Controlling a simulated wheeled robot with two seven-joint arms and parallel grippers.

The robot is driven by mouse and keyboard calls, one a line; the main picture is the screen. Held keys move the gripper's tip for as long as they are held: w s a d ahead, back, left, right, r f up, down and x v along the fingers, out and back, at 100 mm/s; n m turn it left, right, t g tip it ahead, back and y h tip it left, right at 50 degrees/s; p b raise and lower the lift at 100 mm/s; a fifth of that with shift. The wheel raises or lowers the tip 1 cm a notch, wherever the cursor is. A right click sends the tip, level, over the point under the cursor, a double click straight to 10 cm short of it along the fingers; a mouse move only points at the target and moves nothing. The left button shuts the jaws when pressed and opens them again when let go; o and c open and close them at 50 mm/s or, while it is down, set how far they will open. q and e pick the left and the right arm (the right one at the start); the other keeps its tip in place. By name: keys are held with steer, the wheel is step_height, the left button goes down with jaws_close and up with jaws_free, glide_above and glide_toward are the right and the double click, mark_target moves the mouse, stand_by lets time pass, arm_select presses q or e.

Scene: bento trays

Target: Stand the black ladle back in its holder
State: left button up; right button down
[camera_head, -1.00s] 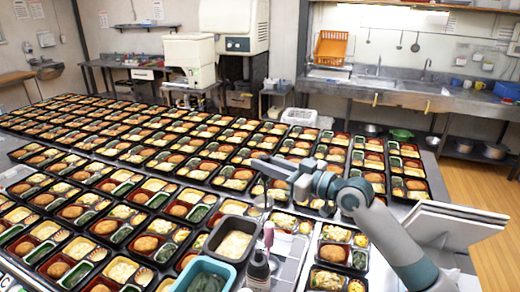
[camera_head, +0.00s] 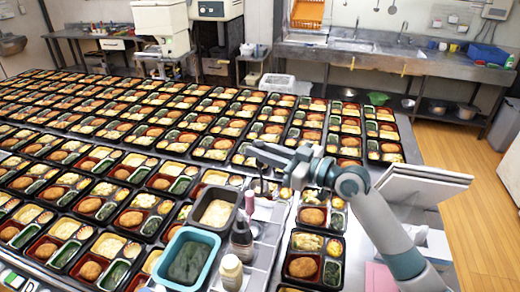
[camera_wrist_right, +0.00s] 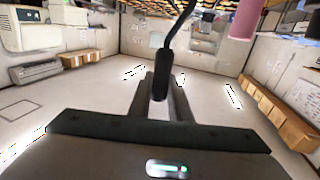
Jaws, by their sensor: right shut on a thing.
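My right gripper (camera_head: 258,152) is above the trays and the narrow grey counter strip. In the right wrist view its fingers (camera_wrist_right: 161,95) are shut on the handle of the black ladle (camera_wrist_right: 162,68). The ladle's dark shaft curves away from the fingers toward the top of that view; its bowl is not clear there. In the head view the ladle is small and mostly lost under the gripper. I cannot make out its holder for certain. A pink-topped thing (camera_head: 249,204) stands just below the gripper in the picture; pink also shows in the wrist view (camera_wrist_right: 246,18). My left gripper is not in view.
A dark bottle (camera_head: 241,240), a cream-lidded jar (camera_head: 231,272), a teal tub (camera_head: 207,237) and a dark pan of yellow food (camera_head: 237,193) crowd the near middle. Filled bento trays (camera_head: 115,222) cover the left. White boards (camera_head: 425,183) lie at right.

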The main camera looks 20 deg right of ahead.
mark_target(261, 178)
steer(key=shift+f, duration=0.1)
step_height(261, 178, down, 5)
steer(key=b, duration=0.3)
steer(key=shift+b, duration=0.3)
step_height(261, 178, down, 4)
steer(key=b, duration=0.4)
steer(key=shift+f, duration=0.1)
stand_by(0.5)
steer(key=c, duration=1.6)
jaws_free()
steer(key=shift+o, duration=0.2)
